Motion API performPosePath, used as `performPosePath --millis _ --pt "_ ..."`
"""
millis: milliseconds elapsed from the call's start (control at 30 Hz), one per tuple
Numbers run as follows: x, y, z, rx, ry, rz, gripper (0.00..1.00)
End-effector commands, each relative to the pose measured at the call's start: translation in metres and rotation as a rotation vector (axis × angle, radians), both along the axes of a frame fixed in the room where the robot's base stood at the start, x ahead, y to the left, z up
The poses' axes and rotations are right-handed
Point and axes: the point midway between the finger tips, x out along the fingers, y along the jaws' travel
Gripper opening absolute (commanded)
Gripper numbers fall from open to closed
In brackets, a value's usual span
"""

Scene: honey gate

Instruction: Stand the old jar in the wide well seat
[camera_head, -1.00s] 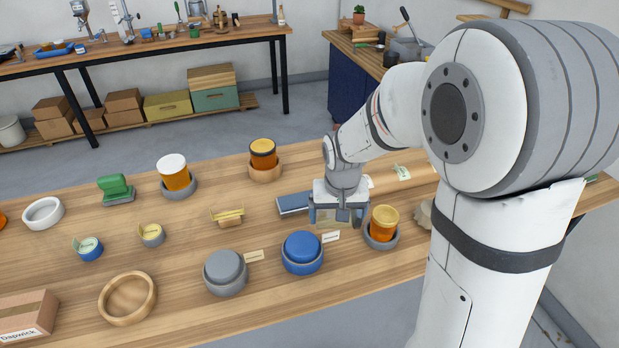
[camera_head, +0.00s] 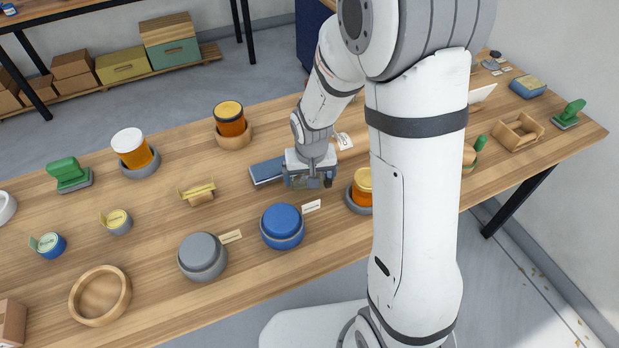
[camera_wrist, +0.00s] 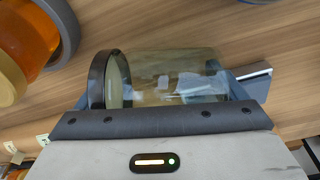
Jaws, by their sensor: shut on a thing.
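My gripper (camera_head: 311,180) is over the middle right of the wooden table. In the wrist view my gripper (camera_wrist: 162,95) is shut on a clear, slightly greenish glass jar (camera_wrist: 175,75) with a dark ring at its left end. The jar lies on its side, its length running from finger to finger. Whether it touches the table I cannot tell. None of the seats is readably marked as the wide well seat. A broad, empty wooden ring (camera_head: 74,310) is at the front left, and a white ring (camera_head: 6,207) is cut off at the left edge.
A gold-lidded honey jar (camera_head: 362,184) in a grey seat stands right of my gripper. A blue flat thing (camera_head: 268,171) lies left of it. Blue (camera_head: 282,222) and grey (camera_head: 203,252) lidded pots are in front. More honey jars (camera_head: 230,117) stand behind.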

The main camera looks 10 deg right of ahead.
Motion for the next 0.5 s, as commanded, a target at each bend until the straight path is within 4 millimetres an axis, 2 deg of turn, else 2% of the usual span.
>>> performPosePath --millis 100,500 --pt "0.0 0.0 -0.013 0.0 0.001 -0.002 0.57" --pt "0.0 -0.001 -0.019 0.001 -0.001 -0.003 0.57"
